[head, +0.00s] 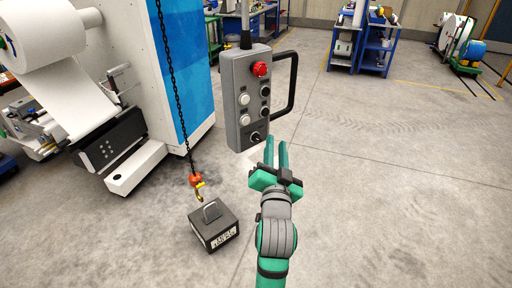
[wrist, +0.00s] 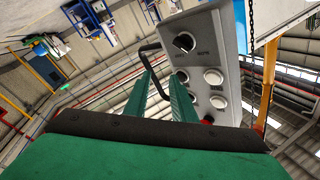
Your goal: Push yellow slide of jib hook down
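The jib hook (head: 200,189) hangs low on a black chain (head: 171,80) in the head view, left of my gripper. It has an orange-red block on top and a yellow lower part; a separate slide is too small to make out. The hook is just above the handle of a black weight (head: 214,228), and contact between them is unclear. My gripper (head: 276,148) is raised, with its green fingers apart and nothing between them. It is beside the lower right of the grey control pendant (head: 248,100), which also shows in the wrist view (wrist: 205,60).
The pendant has a red button (head: 261,69), white and black buttons, a bottom knob (head: 256,136) and a black side handle (head: 291,85).

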